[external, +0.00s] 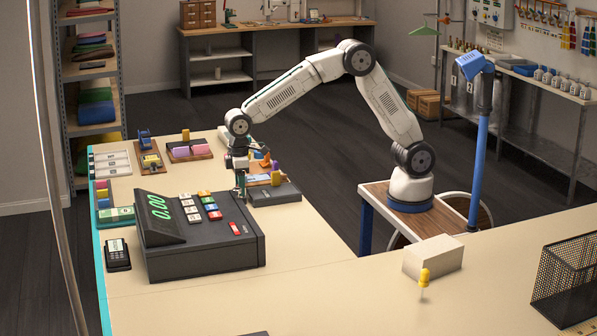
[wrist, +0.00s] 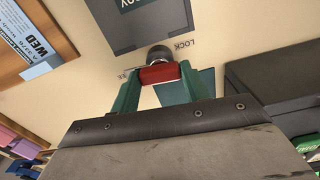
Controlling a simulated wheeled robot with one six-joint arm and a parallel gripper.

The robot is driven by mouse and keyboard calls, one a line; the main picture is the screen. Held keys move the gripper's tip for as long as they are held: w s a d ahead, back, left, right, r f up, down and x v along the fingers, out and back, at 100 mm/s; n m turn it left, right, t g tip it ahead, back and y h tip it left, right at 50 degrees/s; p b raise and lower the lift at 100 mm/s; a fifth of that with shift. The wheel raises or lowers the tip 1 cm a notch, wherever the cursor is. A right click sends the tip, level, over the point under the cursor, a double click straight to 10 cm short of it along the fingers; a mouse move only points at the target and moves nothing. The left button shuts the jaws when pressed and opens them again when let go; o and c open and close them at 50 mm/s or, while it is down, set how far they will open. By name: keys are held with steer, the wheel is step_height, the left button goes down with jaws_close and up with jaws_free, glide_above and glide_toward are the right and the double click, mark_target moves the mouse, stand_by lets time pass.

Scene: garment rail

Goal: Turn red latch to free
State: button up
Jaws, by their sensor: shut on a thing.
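The red latch (wrist: 159,75) shows in the wrist view as a short red bar next to a round dark pivot (wrist: 158,53). My gripper (wrist: 159,78) has its two green fingers shut on it, one on each side. The word LOCK, upside down, is printed on the pale surface to the upper right of the pivot. Another label at its left is mostly hidden by a finger. In the external view my gripper (external: 241,184) points down at the counter behind the cash register (external: 205,240). The latch cannot be made out there.
In the wrist view a dark grey panel (wrist: 135,30) lies beyond the pivot, a wood-framed card (wrist: 40,50) at left and a dark box (wrist: 280,75) at right. In the external view trays stand left of my gripper.

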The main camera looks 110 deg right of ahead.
steer(key=o, duration=1)
steer(key=shift+r, duration=3.9)
